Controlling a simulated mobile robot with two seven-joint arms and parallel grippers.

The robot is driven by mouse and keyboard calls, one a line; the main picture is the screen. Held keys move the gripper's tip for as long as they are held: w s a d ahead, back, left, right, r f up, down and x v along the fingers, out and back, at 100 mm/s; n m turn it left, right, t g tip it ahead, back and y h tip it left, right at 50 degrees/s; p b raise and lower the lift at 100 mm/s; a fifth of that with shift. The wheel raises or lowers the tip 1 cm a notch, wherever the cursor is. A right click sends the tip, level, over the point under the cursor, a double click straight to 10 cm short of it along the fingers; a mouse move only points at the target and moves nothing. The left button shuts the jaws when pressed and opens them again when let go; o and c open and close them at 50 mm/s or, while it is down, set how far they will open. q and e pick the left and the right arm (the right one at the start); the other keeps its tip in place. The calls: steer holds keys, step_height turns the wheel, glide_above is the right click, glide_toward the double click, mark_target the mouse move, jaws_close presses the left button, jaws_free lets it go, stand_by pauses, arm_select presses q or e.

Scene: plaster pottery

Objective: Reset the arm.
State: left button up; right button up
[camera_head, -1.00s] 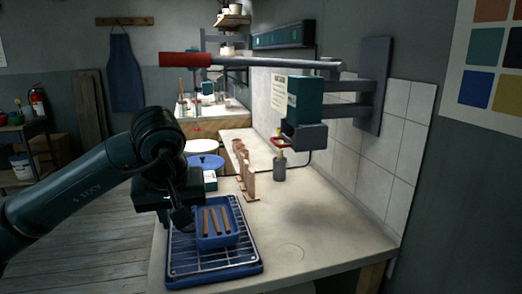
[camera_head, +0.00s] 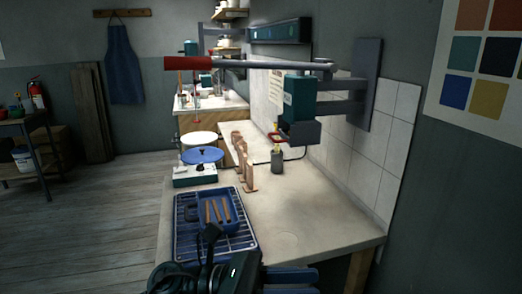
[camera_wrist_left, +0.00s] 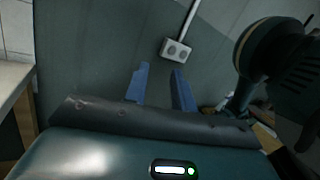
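My left gripper (camera_head: 291,279) is at the bottom edge of the head view, in front of the bench, with its blue fingers pointing right. In the left wrist view its two blue fingers (camera_wrist_left: 160,85) stand apart with nothing between them. It is open and empty. My right gripper is not in view.
A wire rack in a blue tray (camera_head: 182,245) holds a smaller blue tray (camera_head: 231,203) with brown sticks on the bench. Wooden pieces (camera_head: 247,178), a grey cup (camera_head: 277,161) and a wall-mounted press with a red-handled lever (camera_head: 188,63) are beyond. The bench's front right (camera_head: 320,225) is clear.

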arm_select(q)
steer(key=w+a+f+n+t+y+p, duration=0.1)
steer(key=w+a+f+n+t+y, duration=0.2)
steer(key=n+t, duration=0.6)
steer(key=w+a+f+n+t+y, duration=0.15)
steer(key=a+n+t, duration=0.25)
steer(key=n, duration=0.9)
steer(key=w+a+f+n+t+y+p, duration=0.1)
steer(key=w+a+f+n+t+y, duration=0.2)
steer(key=n+t, duration=0.65)
steer(key=s+a+f+n+g+y, duration=0.4)
steer(key=s+f+n, duration=0.3)
steer(key=f+n, duration=0.2)
steer(key=s+a+f+n+g+y+p, duration=0.1)
steer(key=s+a+f+n+g+y, duration=0.4)
steer(key=f+n, duration=0.5)
steer(key=shift+s+a+f, duration=0.2)
steer(key=shift+s+f, duration=0.65)
steer(key=shift+s, duration=0.1)
steer(key=shift+g, duration=0.25)
